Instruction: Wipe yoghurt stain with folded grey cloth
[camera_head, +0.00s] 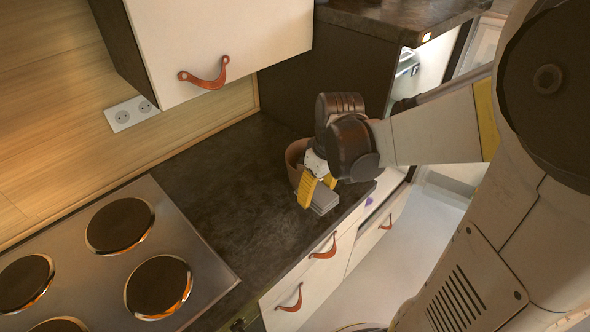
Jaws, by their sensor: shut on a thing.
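My gripper (318,188), with yellow fingers, is at the right end of the dark countertop (228,190), near its front edge. It is shut on the folded grey cloth (326,200), which shows as a small flat grey block beside and below the fingers. I cannot tell whether the cloth touches the countertop. No yoghurt stain can be made out on the visible dark surface; the area under the cloth and gripper is hidden.
A brown pot-like container (294,158) stands right behind my gripper, partly hidden. A stovetop (203,252) with several round plates lies at left. A wall cabinet (225,45) with a leather pull hangs above. Drawers (312,268) are below the front edge. The middle countertop is clear.

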